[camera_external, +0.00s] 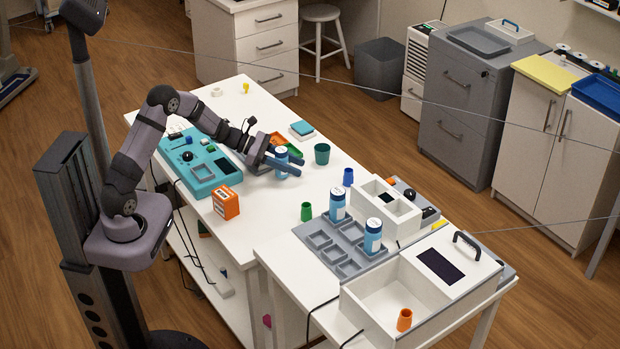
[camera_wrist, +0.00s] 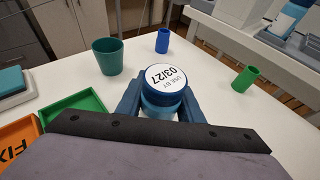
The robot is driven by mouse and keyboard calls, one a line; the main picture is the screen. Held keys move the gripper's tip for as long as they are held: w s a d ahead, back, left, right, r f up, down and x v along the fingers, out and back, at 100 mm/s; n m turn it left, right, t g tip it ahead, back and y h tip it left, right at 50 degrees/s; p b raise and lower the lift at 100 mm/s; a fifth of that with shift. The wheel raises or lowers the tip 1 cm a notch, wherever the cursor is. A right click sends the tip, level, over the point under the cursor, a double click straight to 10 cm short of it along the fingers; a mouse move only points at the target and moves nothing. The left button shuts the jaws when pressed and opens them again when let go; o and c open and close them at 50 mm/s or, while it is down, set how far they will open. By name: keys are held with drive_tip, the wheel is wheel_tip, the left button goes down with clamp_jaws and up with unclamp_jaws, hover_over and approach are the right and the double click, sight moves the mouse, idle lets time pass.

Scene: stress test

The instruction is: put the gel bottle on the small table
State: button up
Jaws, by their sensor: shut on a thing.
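My gripper (camera_external: 284,166) is shut on a blue bottle (camera_external: 281,154) with a white cap, over the middle of the long white table (camera_external: 262,202). In the wrist view the bottle (camera_wrist: 163,88) stands between the blue fingers, its cap reading "USE BY 03/27". Its lower part is hidden, so I cannot tell whether it touches the table. Two similar blue bottles, one (camera_external: 338,206) behind the other (camera_external: 373,238), stand on a grey compartment tray (camera_external: 306,230). That tray is on the smaller white table (camera_external: 283,256) at the front right.
A teal cup (camera_external: 321,153), a blue cup (camera_external: 348,177) and a green cup (camera_external: 306,211) stand near the gripper. An orange box (camera_external: 226,202) and a teal device (camera_external: 201,175) lie left. A white divided box (camera_external: 405,222) and a white bin (camera_external: 362,305) occupy the smaller table.

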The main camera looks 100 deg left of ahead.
drive_tip(key=shift+f, duration=0.2)
drive_tip(key=shift+f, duration=0.1)
drive_tip(key=shift+f, duration=0.15)
drive_tip(key=o, duration=1.2)
drive_tip(key=shift+r, duration=0.3)
drive_tip(key=shift+o, duration=0.6)
drive_tip(key=b+v, duration=0.1)
drive_tip(key=v, duration=1.1)
